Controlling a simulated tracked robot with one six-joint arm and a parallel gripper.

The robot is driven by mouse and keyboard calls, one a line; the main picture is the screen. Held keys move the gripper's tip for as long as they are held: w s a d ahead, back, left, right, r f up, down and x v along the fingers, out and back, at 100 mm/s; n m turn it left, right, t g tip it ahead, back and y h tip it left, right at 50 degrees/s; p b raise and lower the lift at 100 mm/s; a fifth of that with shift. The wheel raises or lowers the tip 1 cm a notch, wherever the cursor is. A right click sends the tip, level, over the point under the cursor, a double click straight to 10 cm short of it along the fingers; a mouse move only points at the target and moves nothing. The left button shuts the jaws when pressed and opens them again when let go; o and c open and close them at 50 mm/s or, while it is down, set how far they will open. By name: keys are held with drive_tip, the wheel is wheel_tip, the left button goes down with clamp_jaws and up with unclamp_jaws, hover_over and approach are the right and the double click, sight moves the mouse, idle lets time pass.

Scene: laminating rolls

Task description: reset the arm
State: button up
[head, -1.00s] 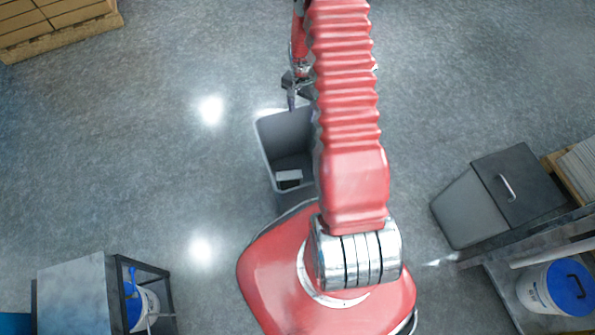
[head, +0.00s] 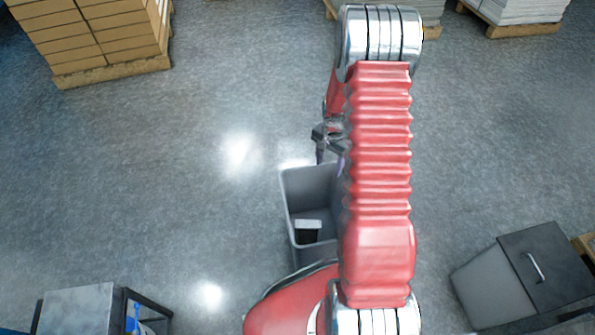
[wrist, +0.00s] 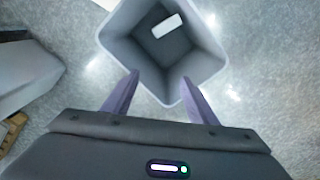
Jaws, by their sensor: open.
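My red arm stretches up the head view, with my gripper (head: 328,145) small at the left of it, partly hidden by the arm. In the wrist view my gripper (wrist: 160,80) shows two purple fingers spread apart with nothing between them. It is open and empty. The fingertips are over the near side of an open grey bin (wrist: 210,62). In the head view the bin (head: 292,205) stands on the floor just below my gripper, and my arm hides its right side.
A small white-topped block (head: 308,225) lies in the bin. A lidded grey container (head: 490,290) stands at lower right and a small table (head: 78,308) at lower left. Pallets of boxes (head: 95,40) and paper stacks (head: 515,12) stand at the back. The floor at left is clear.

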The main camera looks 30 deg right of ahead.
drive_tip(key=shift+s, duration=0.1)
drive_tip(key=s+a+r+n+g, duration=0.1)
drive_tip(key=s+a+r+n, duration=0.15)
drive_tip(key=s, duration=0.35)
drive_tip(key=s+a+r+n+t, duration=0.2)
drive_tip(key=a+r, duration=0.5)
drive_tip(key=r, duration=0.5)
drive_tip(key=s+a+r+n+t, duration=0.2)
drive_tip(key=s+a+r+n, duration=0.3)
drive_tip(key=r, duration=0.7)
drive_tip(key=s+a+r+n+t, duration=0.2)
drive_tip(key=s+a+r, duration=0.5)
drive_tip(key=r, duration=0.5)
drive_tip(key=shift+s+a+n+t, duration=0.25)
drive_tip(key=shift+a+n, duration=0.5)
drive_tip(key=shift+a, duration=0.4)
drive_tip(key=shift+w, duration=0.1)
